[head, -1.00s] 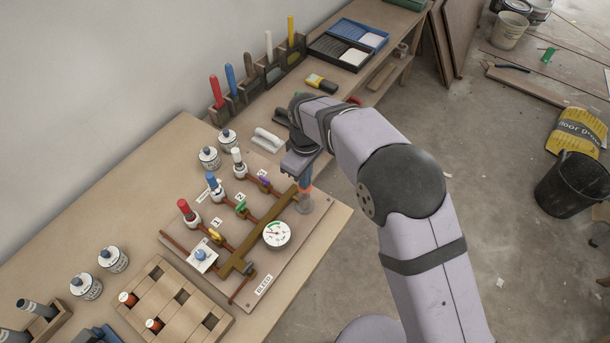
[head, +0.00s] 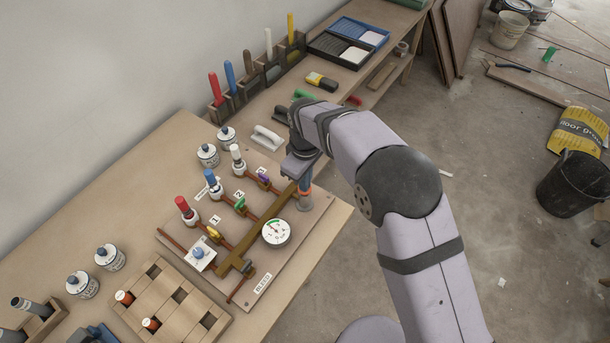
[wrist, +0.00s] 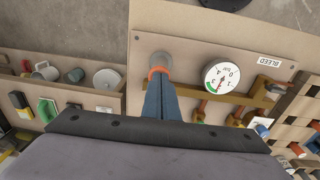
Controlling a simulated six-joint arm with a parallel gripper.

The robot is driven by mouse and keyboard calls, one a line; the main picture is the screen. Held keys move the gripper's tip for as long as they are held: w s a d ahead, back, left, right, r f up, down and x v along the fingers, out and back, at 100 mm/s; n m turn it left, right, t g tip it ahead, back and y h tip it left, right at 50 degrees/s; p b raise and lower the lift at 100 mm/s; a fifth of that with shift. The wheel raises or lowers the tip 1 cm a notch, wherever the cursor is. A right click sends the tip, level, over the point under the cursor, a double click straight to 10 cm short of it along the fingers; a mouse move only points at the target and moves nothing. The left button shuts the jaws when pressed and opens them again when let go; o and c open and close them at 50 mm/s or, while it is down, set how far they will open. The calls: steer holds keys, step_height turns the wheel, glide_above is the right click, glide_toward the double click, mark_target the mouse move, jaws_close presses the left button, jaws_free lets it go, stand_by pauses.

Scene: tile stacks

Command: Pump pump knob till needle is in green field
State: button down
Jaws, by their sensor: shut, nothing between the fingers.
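The pump (head: 304,205) is a short grey cylinder with an orange knob or collar on top, at the board's right corner. It also shows in the wrist view (wrist: 159,60). My gripper (head: 304,184) is shut and empty, pointing down on the orange top. In the wrist view its blue fingers (wrist: 160,80) end at the orange part and hide some of it; I cannot tell how firmly they touch. The round white gauge (head: 276,232) has a green field on its dial. It also shows in the wrist view (wrist: 221,77). Its needle is too small to read surely.
The board holds brass pipes (head: 252,240), red, blue and white capped valves (head: 187,210), and a BLEED label (head: 262,283). A wooden slotted rack (head: 170,300) stands front left. Cans (head: 110,257) and a trowel (head: 268,137) lie around the board.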

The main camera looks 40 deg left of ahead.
steer(key=shift+s+d+f, duration=0.15)
steer(key=shift+f, duration=0.05)
step_height(320, 180, up, 5)
steer(key=p, duration=0.3)
steer(key=shift+p, duration=0.4)
steer(key=shift+r+b, duration=0.45)
steer(key=shift+b, duration=0.55)
step_height(320, 180, up, 8)
steer(key=b, duration=0.2)
steer(key=shift+s+d+r, duration=0.15)
steer(key=shift+r, duration=0.1)
